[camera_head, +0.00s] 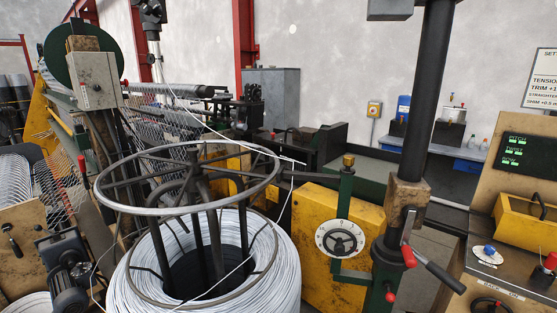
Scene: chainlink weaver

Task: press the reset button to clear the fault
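A control console (485,205) stands at the right edge. A blue push button (489,250) sits on its sloping lower panel, above a small white label too small to read; it may be the reset button. A red knob or button (550,261) sits farther right, partly cut off by the picture edge. A dark display (526,150) shows green lines that seem to read PITCH, TWIST and ROW. I cannot make out a fault lamp. Neither of my grippers is identifiable in the head view.
A white wire coil (280,281) under a metal ring (268,175) fills the centre foreground. A yellow machine housing (300,230) with a dial (339,239) stands right of it. A red-handled lever (438,276) and a dark upright column (428,95) stand left of the console.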

